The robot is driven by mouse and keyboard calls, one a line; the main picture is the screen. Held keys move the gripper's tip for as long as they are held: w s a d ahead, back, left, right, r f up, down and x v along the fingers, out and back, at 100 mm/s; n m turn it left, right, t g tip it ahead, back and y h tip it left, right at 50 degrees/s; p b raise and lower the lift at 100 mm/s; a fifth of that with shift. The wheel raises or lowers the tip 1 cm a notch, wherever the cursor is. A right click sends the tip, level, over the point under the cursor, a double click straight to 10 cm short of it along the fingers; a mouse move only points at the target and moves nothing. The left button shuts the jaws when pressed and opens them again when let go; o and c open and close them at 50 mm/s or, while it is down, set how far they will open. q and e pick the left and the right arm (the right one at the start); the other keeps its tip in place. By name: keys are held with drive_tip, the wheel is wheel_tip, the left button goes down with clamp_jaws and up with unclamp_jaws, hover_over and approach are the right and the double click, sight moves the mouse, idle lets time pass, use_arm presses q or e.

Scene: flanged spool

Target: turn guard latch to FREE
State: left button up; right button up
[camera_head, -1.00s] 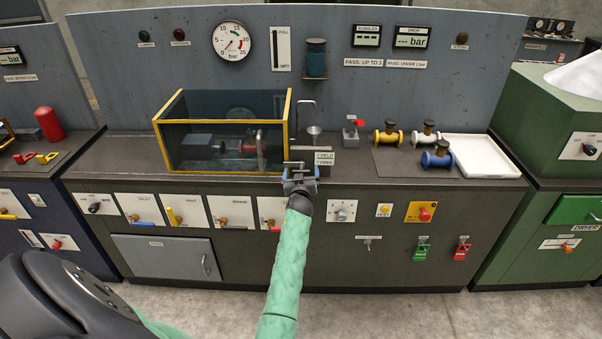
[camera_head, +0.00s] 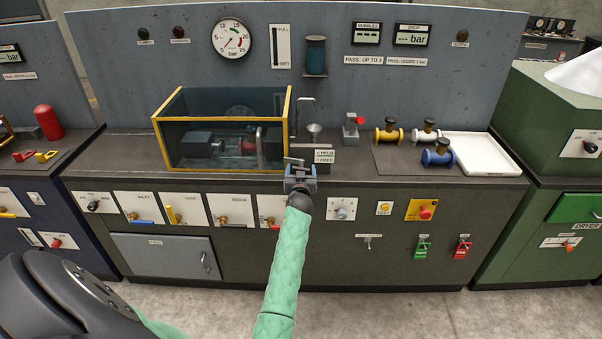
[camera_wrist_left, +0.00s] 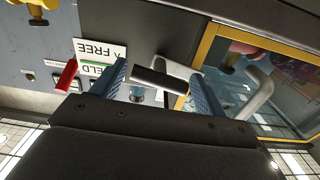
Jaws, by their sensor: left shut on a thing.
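The guard latch (camera_head: 294,160) is a small dark bar at the front right corner of the yellow-framed guard box (camera_head: 222,172). In the left wrist view the bar (camera_wrist_left: 160,80) lies between my two blue fingers, joined to a bent grey metal arm. My left gripper (camera_head: 300,171) is shut on it; it also shows in the wrist view (camera_wrist_left: 162,88). A label plate (camera_head: 325,156) reading HELD above FREE sits just right of the latch. The latch's pivot and its exact angle are hard to make out. My right gripper is not in view.
A bent thin pipe (camera_head: 306,98) and a metal funnel cup (camera_head: 314,131) stand behind the latch. A red-handled clamp (camera_head: 352,130), several spools and a white tray (camera_head: 480,154) are to the right.

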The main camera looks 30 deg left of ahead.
use_arm(q)
drive_tip(key=m+b, duration=0.1)
drive_tip(key=m, duration=0.2)
drive_tip(key=shift+m, duration=0.3)
drive_tip(key=m+b, duration=0.1)
drive_tip(key=m, duration=0.3)
drive_tip(key=shift+m, duration=0.3)
drive_tip(key=m, duration=0.6)
drive_tip(key=shift+m, duration=0.9)
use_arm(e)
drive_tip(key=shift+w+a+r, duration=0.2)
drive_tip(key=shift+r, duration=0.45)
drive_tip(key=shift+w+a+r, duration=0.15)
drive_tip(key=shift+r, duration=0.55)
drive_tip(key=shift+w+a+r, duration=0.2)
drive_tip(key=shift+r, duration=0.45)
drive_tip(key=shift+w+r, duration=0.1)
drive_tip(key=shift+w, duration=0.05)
use_arm(q)
drive_tip(key=o, duration=1.3)
drive_tip(key=shift+o, duration=0.2)
